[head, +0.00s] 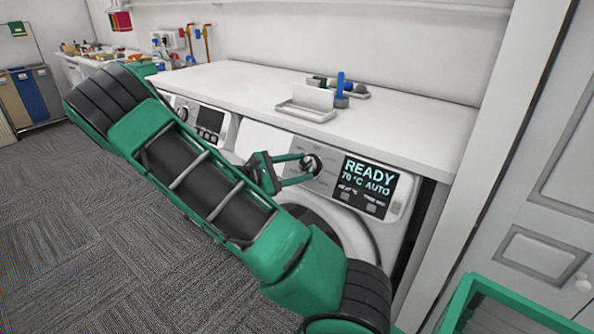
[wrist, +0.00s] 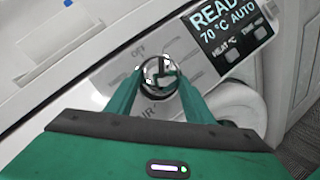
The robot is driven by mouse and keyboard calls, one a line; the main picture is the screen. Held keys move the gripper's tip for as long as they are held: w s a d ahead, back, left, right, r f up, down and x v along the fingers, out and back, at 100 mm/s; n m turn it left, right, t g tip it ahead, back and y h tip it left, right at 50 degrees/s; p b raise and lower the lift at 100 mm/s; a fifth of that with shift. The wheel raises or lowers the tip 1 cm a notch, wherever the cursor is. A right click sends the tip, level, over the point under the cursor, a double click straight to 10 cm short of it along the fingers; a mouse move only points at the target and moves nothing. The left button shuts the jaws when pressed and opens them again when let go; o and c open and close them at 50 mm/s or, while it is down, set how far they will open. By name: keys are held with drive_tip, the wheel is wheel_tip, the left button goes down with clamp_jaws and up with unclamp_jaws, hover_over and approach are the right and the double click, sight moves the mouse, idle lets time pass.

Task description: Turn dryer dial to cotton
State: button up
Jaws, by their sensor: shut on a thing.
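The dryer (head: 384,233) is the white machine on the right under the white counter. Its display (head: 369,180) reads READY, 70 °C, AUTO; the display also shows in the wrist view (wrist: 228,30). The round dial (head: 312,164) sits left of the display, and it shows in the wrist view (wrist: 158,72) between my fingertips. My gripper (head: 305,168) is shut on the dial, one green finger on each side of it. In the wrist view, OFF and part of AIR show on the panel around the dial. The other labels are too faint or covered to read.
A second white machine (head: 203,118) stands to the left, partly behind my arm. The countertop (head: 235,88) holds a white tray (head: 305,113) and small blue and green items. A white panelled door is at right. Grey carpet is open at left.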

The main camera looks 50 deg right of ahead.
drive_tip(key=shift+w+m+g+y, duration=0.2)
drive_tip(key=shift+m+g+y, duration=0.15)
drive_tip(key=shift+m, duration=0.65)
drive_tip(key=o, duration=1)
drive_tip(key=shift+o, duration=0.2)
drive_tip(key=v, duration=1.1)
drive_tip(key=shift+r, duration=0.2)
drive_tip(key=shift+d+y, duration=0.15)
drive_tip(key=shift+y, duration=0.1)
